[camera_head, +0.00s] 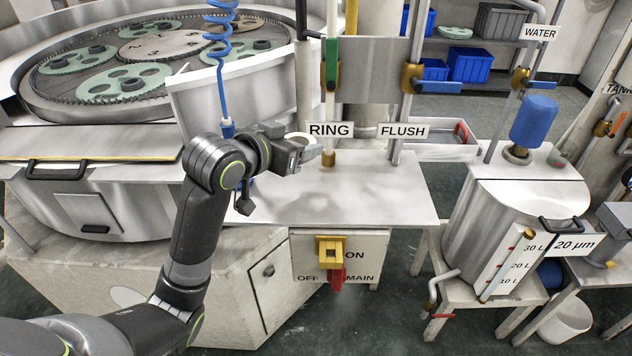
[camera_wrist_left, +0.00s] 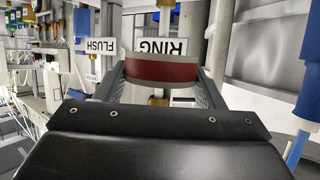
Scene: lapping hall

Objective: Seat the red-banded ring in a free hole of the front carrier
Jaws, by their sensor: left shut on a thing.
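My left gripper (camera_head: 312,152) is shut on the red-banded ring, over the bare metal bench top and close to the RING label. In the left wrist view the ring's dark red band (camera_wrist_left: 160,69) with a pale rim shows between the two fingers (camera_wrist_left: 160,85). In the head view only a pale part of the ring (camera_head: 301,138) shows. The green carriers lie on the round lapping plate at the upper left, apart from the gripper. The front carrier (camera_head: 128,82) has several holes; I cannot tell which are free. My right gripper is not in view.
A toothed rim (camera_head: 75,98) surrounds the carriers, behind a metal casing (camera_head: 225,98). A blue coiled hose (camera_head: 219,50) hangs near the casing. Pipes with the RING (camera_head: 329,130) and FLUSH (camera_head: 403,131) labels rise behind the bench top (camera_head: 350,205), which is largely clear.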

